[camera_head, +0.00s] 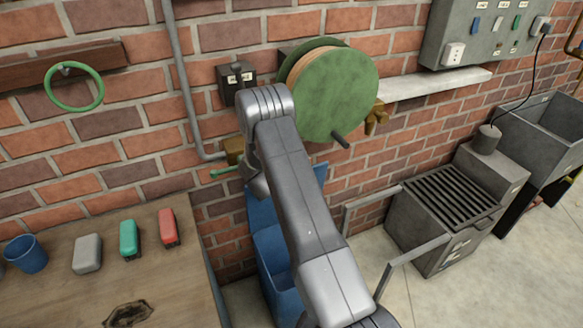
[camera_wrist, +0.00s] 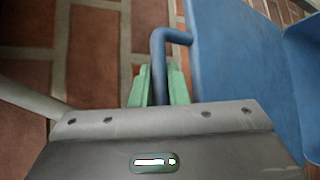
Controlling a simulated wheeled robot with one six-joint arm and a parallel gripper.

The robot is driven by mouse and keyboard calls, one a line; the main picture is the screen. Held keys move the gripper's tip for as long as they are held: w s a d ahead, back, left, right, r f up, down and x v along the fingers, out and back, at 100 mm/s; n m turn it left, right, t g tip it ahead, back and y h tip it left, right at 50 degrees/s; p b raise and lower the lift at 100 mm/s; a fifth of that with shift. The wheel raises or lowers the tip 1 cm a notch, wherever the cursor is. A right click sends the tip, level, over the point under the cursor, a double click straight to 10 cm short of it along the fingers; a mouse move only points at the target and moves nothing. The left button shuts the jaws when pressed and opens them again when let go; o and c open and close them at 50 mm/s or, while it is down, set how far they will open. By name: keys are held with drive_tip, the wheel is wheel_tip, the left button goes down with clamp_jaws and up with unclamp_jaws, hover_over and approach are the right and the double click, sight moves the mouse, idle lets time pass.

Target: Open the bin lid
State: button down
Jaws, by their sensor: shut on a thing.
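The blue bin (camera_head: 273,262) stands on the floor by the brick wall, partly hidden behind my arm. Its blue lid (camera_head: 318,176) appears raised, standing steeply near the wall; my arm covers much of it. In the wrist view a large flat blue panel, seemingly the lid (camera_wrist: 232,55), fills the right of centre. A bent blue bar handle (camera_wrist: 158,50) juts from its left side. My gripper (camera_wrist: 159,82) has green fingers closed around the handle's lower straight part. In the head view the fingers are hidden behind the arm.
A workbench (camera_head: 65,290) with a blue cup (camera_head: 26,254) and several small blocks is left of the bin. A green-faced reel (camera_head: 340,95) hangs on the wall above. A grey grated unit (camera_head: 445,215) with rails stands to the right, with bare floor before it.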

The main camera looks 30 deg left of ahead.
drive_tip(key=c, duration=1.4)
unclamp_jaws()
drive_tip(key=b+v, duration=0.2)
drive_tip(key=v, duration=1.1)
drive_tip(key=shift+s+r, duration=0.2)
drive_tip(key=shift+s, duration=0.15)
drive_tip(key=shift+w+d, duration=0.1)
drive_tip(key=shift+w, duration=0.05)
drive_tip(key=p+x, duration=0.2)
drive_tip(key=x, duration=1.1)
drive_tip(key=shift+w+f, duration=0.15)
drive_tip(key=shift+w, duration=0.1)
drive_tip(key=shift+s+f, duration=0.1)
